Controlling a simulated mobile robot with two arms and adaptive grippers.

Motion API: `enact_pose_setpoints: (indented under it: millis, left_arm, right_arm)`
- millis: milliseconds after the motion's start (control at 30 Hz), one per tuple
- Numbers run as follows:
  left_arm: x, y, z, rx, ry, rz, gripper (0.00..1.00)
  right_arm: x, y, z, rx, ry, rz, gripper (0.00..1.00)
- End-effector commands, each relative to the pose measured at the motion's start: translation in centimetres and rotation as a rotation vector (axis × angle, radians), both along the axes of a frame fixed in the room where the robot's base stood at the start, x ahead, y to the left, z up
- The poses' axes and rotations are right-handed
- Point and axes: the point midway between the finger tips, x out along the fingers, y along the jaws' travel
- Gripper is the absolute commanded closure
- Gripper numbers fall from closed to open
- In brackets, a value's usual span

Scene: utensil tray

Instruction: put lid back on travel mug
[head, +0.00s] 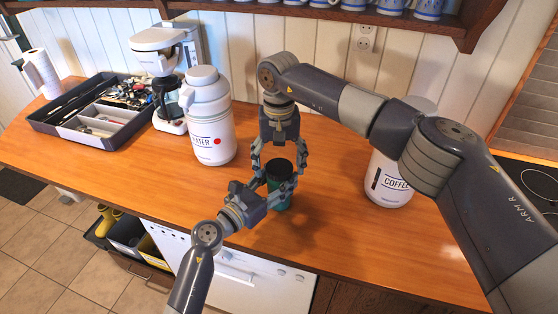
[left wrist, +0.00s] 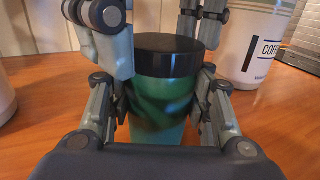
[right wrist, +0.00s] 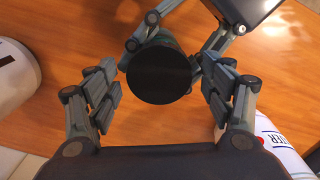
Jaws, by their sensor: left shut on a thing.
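The green travel mug (head: 277,199) stands upright on the wooden counter; its body also shows in the left wrist view (left wrist: 160,105). The black lid (left wrist: 168,55) sits on top of the mug; I cannot tell whether it is fully seated. My left gripper (head: 272,190) is shut on the mug's body from the side. My right gripper (head: 279,166) points down from above, its fingers on both sides of the lid. In the right wrist view the lid's round top (right wrist: 160,74) lies between the open fingers, with gaps on both sides.
A white carafe (head: 211,130) stands left of the mug, and a white coffee canister (head: 388,184) stands right, partly behind my right arm. A utensil tray (head: 72,137) and coffee maker (head: 160,60) are further left. The counter (head: 330,235) around the mug is clear.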

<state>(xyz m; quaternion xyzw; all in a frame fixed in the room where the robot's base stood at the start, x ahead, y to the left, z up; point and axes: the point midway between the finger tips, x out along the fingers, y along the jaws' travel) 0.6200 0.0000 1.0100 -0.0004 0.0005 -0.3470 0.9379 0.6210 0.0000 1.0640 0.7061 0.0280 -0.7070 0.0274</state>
Motion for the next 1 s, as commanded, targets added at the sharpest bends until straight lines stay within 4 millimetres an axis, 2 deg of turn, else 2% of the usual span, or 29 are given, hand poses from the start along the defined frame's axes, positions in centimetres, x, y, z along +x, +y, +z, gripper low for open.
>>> enact_pose_setpoints:
  millis: [33,167,200,400,533,1000]
  left_arm:
    - [0.03,0.01,0.13,-0.001,-0.002,0.001,1.00]
    - [0.03,0.02,0.13,-0.001,-0.002,0.000,1.00]
    - [0.03,0.00,0.13,-0.001,-0.002,0.000,1.00]
    - [0.02,-0.01,0.14,-0.001,-0.002,0.000,1.00]
    - [0.02,-0.01,0.14,-0.001,-0.002,0.000,1.00]
    - [0.01,-0.05,0.19,-0.003,-0.003,0.000,1.00]
  right_arm:
    - [0.01,-0.02,0.03,0.000,0.000,0.000,0.39]
    - [0.01,-0.02,0.04,0.000,0.000,0.000,0.68]
    - [0.01,-0.02,0.04,0.000,0.000,0.000,0.72]
    - [0.00,-0.01,0.03,0.000,0.000,-0.010,0.72]
    - [0.02,-0.01,0.02,-0.001,0.000,-0.116,0.72]
    - [0.07,0.03,-0.05,-0.001,0.001,-0.934,0.72]
